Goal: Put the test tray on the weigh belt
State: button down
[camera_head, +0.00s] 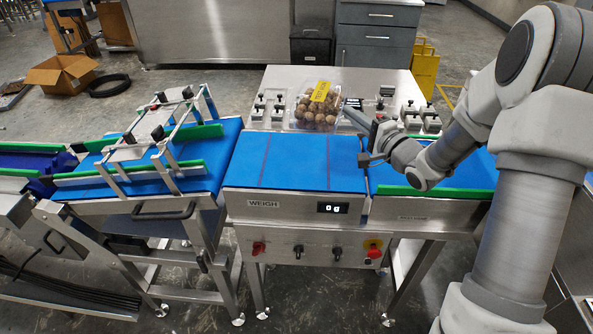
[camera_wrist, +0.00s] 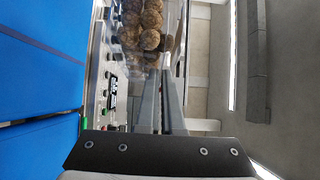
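The test tray (camera_head: 304,122) is a clear clamshell with brown round items inside and a yellow label on top. The exact grip is small and partly hidden. The weigh belt is empty and its display (camera_head: 332,208) reads 0 g.
A blue infeed belt with green rails (camera_head: 140,172) and a metal frame (camera_head: 155,130) adjoins on the left. Another belt with green rails (camera_head: 435,192) lies right, under my arm. A red knob (camera_head: 374,250) is on the front.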

jog(key=shift+w+d+r+n+g+y+b, duration=0.1)
jog(key=shift+w+d+n+g+y+b, duration=0.1)
jog(key=shift+n+g+y+b, duration=0.3)
jog(key=shift+w+d+r+n+g+y+b, duration=0.1)
jog(key=shift+w+n+g+y+b, duration=0.1)
jog(key=shift+y+b, duration=0.45)
jog(key=shift+s+d+r+n+g+b, duration=0.1)
jog(key=shift+d+r+n+g+b, duration=0.2)
jog(key=shift+b, duration=0.55)
jog(key=b, duration=0.4)
send_over(309, 171)
notch_tip(309, 171, down, 7)
jog(key=shift+f+b, duration=1.1)
jog(key=shift+f, duration=0.95)
jog(key=c, duration=1.1)
grip_release()
jog(key=shift+f, duration=0.1)
jog(key=shift+o, duration=0.2)
